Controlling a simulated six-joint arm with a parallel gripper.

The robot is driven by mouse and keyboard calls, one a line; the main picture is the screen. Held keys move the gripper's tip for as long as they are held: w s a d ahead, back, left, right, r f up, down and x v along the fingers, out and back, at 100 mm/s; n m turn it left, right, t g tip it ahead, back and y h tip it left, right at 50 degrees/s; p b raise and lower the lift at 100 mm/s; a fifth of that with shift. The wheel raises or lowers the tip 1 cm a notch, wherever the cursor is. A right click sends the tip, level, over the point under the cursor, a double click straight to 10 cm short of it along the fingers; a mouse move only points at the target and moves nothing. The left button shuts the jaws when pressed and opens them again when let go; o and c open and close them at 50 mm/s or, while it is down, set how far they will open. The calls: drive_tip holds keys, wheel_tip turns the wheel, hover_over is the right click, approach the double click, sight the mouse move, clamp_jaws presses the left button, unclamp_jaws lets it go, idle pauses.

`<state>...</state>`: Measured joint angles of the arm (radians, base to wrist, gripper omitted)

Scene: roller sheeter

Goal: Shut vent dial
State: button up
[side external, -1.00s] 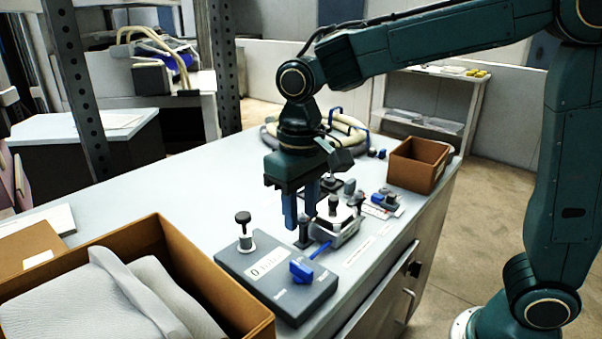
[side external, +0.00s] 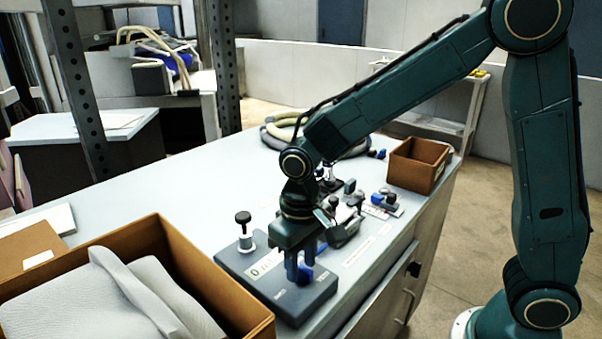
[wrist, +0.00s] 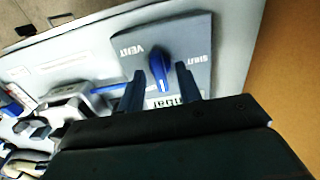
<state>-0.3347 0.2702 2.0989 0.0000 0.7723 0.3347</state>
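The blue vent dial (wrist: 160,68) sits on a grey panel box (side external: 240,264). In the wrist view, the knob's long axis is nearly upright in the picture, with a white mark at its lower end. The words VENT and SHUT appear upside down to either side of it. In the side view, the dial (side external: 304,275) is partly hidden by my fingers. My gripper (wrist: 159,72) is open, with one finger on each side of the knob in the wrist view and gaps showing. The side view shows my gripper (side external: 300,268) low over the box; fingertip height is unclear.
A black-topped knob (side external: 243,222) stands on the box's back left. A cardboard box with grey cloth (side external: 180,240) is close on the left. Metal fittings (side external: 345,220) lie behind my gripper, and a small brown box (side external: 420,165) stands at the far right.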

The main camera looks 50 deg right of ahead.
drive_tip(key=shift+c, duration=0.4)
clamp_jaws()
drive_tip(key=shift+n, duration=0.3)
drive_tip(key=n, duration=0.8)
drive_tip(key=shift+n, duration=0.4)
drive_tip(key=n, duration=0.4)
drive_tip(key=shift+n, duration=2.3)
